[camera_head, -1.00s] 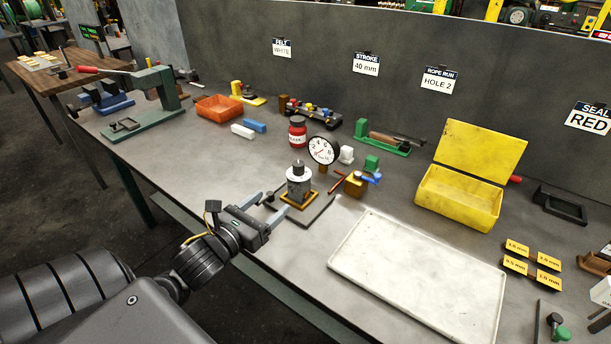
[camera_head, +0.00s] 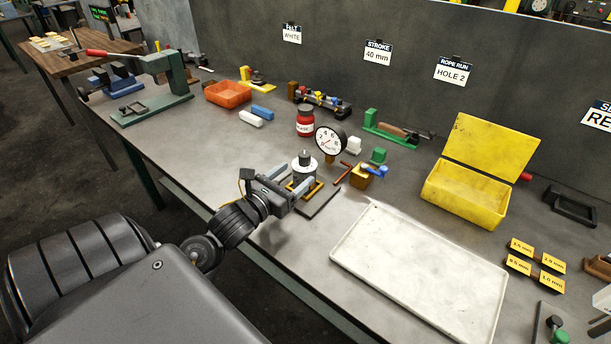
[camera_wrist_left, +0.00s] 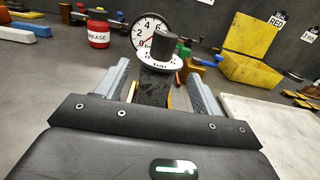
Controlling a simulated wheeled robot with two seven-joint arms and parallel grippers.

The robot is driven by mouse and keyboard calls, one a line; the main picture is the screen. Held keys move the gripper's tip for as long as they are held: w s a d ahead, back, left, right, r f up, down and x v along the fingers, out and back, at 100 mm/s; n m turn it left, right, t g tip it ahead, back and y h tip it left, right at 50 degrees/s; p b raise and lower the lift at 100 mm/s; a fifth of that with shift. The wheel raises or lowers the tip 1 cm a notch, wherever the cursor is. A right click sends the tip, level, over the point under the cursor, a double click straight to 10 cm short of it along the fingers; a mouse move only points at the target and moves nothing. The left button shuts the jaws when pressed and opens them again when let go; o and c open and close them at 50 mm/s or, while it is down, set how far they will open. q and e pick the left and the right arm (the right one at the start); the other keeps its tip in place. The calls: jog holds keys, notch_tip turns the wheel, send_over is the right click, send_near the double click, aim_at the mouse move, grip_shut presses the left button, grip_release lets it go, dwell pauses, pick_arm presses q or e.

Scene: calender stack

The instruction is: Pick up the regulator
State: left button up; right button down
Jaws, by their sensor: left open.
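The regulator (camera_head: 305,168) is a small upright cylinder with a white dial collar and a dark knob. It stands on a yellow-edged base at the bench's front half. In the left wrist view the regulator (camera_wrist_left: 162,50) shows upright, straight ahead between the fingers. My left gripper (camera_head: 302,175) is open, its two grey fingers pointing at the regulator's lower part, one to each side. I cannot tell whether they touch it. The fingers also show in the left wrist view (camera_wrist_left: 160,80). The regulator's lower body is partly hidden. My right gripper is not in view.
A round pressure gauge (camera_head: 330,140) stands close behind the regulator, with a red grease jar (camera_head: 305,121) beyond. A brass block with a blue handle (camera_head: 362,177) is to the right. A white tray (camera_head: 422,268) and a yellow box (camera_head: 465,192) lie farther right.

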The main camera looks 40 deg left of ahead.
aim_at(299, 170)
pick_arm(q)
jog(key=w+p, duration=0.1)
jog(key=w, duration=0.3)
jog(key=shift+w+a+r+p, duration=0.15)
jog(key=shift+w+p, duration=0.25)
jog(key=shift+w, duration=0.25)
jog(key=c, duration=1)
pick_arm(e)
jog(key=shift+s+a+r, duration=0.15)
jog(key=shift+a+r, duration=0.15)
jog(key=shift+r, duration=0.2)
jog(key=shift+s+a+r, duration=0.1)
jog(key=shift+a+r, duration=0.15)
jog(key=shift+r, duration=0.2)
